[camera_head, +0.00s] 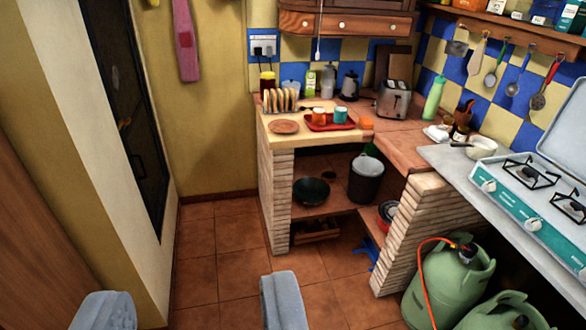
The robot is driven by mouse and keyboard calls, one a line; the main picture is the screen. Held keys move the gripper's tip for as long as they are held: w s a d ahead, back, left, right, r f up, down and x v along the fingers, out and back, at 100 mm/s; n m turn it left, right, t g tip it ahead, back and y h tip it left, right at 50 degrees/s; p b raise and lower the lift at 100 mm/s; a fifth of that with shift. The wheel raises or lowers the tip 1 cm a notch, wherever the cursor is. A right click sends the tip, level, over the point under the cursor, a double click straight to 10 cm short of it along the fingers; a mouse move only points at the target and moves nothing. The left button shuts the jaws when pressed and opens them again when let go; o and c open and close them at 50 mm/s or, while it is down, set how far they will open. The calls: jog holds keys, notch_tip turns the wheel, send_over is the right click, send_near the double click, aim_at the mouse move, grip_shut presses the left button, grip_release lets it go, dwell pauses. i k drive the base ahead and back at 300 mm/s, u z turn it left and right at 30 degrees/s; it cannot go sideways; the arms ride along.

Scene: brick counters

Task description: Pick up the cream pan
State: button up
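The cream pan (482,148) stands on the pale counter at the right, to the left of the teal gas stove. Its short dark handle points left. My gripper (192,300) shows as two grey-blue fingers at the bottom edge of the view. They are wide apart with only tiled floor and the foot of the wall between them. It is open, empty and well apart from the pan, which is farther off and to the right.
A teal stove (530,198) sits right of the pan. Green gas bottles (450,283) stand below. Small jars (461,130) are behind the pan, and utensils (515,80) hang above. A brick pillar (420,225) supports the counter. Tiled floor (225,265) is clear.

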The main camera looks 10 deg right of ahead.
aim_at(477, 148)
jog(key=z, duration=0.2)
jog(key=i, duration=1.25)
jog(key=z, duration=0.75)
jog(key=i, duration=1.5)
jog(key=z, duration=0.9)
jog(key=i, duration=0.9)
jog(key=z, duration=0.3)
